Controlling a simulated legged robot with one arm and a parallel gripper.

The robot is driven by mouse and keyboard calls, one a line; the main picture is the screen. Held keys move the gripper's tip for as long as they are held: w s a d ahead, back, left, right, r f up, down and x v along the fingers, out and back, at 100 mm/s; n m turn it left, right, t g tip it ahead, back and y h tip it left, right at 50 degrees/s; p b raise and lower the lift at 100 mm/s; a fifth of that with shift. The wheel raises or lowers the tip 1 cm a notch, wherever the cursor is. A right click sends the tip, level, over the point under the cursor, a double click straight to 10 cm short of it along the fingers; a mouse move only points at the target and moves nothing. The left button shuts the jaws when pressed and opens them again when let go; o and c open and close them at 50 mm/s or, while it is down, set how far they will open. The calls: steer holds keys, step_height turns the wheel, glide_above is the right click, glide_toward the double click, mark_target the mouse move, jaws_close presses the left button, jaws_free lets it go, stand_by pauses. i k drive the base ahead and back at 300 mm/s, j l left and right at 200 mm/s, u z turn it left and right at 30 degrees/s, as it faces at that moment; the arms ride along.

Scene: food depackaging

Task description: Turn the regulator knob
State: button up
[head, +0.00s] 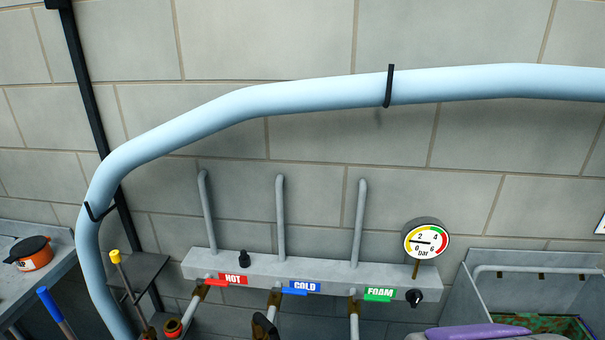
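A round black knob (414,297) sits on the front of the grey manifold bar (330,277) at its right end, just below the pressure gauge (427,240). A second small black knob (243,258) stands on top of the bar toward the left. I cannot tell for certain which is the regulator knob. The gauge is marked in bar from 0 to 6, and its needle seems to point left, between 0 and 2. My gripper is not recognisable in the head view.
Red HOT (233,280), blue COLD (305,288) and green FOAM (380,294) labels mark the bar, with pipes above and below. A thick pale-blue hose (300,98) arches overhead.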

mark_target(413, 296)
steer(key=z, duration=0.65)
steer(key=k+j+z, duration=0.15)
steer(key=z, duration=0.25)
steer(key=k+j+z, duration=0.1)
steer(key=k+z, duration=0.15)
steer(key=z, duration=0.15)
steer(key=k+z, duration=0.2)
steer(key=z, duration=0.2)
steer(key=i+j, duration=0.3)
steer(key=j, duration=0.25)
